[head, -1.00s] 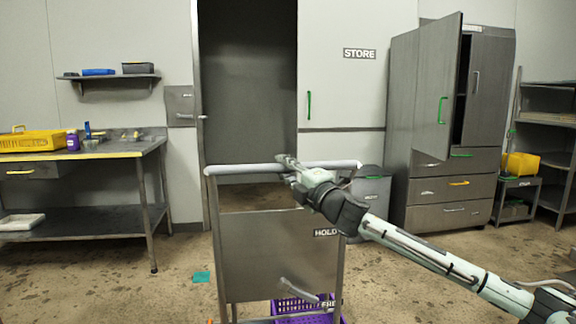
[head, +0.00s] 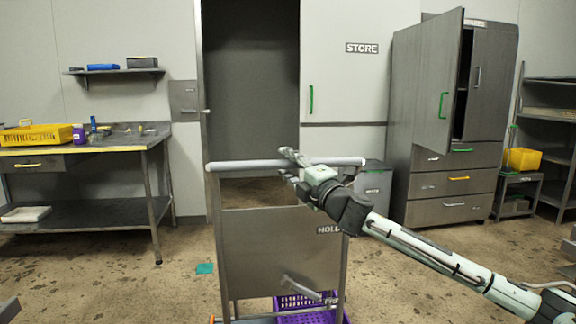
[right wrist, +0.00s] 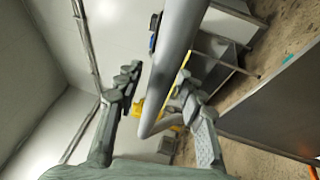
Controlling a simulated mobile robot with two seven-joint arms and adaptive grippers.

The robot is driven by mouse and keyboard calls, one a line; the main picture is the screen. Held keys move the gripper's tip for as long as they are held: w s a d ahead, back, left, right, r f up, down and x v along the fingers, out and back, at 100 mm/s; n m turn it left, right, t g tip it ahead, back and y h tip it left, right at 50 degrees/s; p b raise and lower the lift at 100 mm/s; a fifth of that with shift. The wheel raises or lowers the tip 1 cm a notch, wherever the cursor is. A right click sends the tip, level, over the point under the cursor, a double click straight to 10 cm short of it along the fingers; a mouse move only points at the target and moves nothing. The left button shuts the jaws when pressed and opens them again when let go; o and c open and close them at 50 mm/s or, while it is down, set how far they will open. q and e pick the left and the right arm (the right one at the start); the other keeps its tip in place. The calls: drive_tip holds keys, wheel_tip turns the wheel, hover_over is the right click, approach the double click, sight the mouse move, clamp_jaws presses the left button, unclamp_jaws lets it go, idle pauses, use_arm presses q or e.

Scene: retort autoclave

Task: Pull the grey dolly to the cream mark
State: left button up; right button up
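The grey dolly (head: 275,245) stands upright right in front of me in the head view, with a light grey push bar across its top and a HOLD label on its panel. My right gripper (head: 291,160) is at the push bar, right of its middle. In the right wrist view the bar (right wrist: 178,45) runs between the two fingers (right wrist: 160,88), which are drawn in around it; a small gap seems to show on one side. My left gripper is not in view. I see no cream mark on the visible floor.
A purple crate (head: 308,316) sits low in the dolly. A teal patch (head: 205,268) is on the floor left of it. A steel bench (head: 110,145) stands left, a grey cabinet (head: 425,110) with an open door back right. A grey bin (head: 373,185) is behind the dolly.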

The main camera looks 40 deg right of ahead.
drive_tip(key=shift+s, duration=0.1)
drive_tip(key=v, duration=1.2)
drive_tip(key=shift+d, duration=0.1)
idle(0.4)
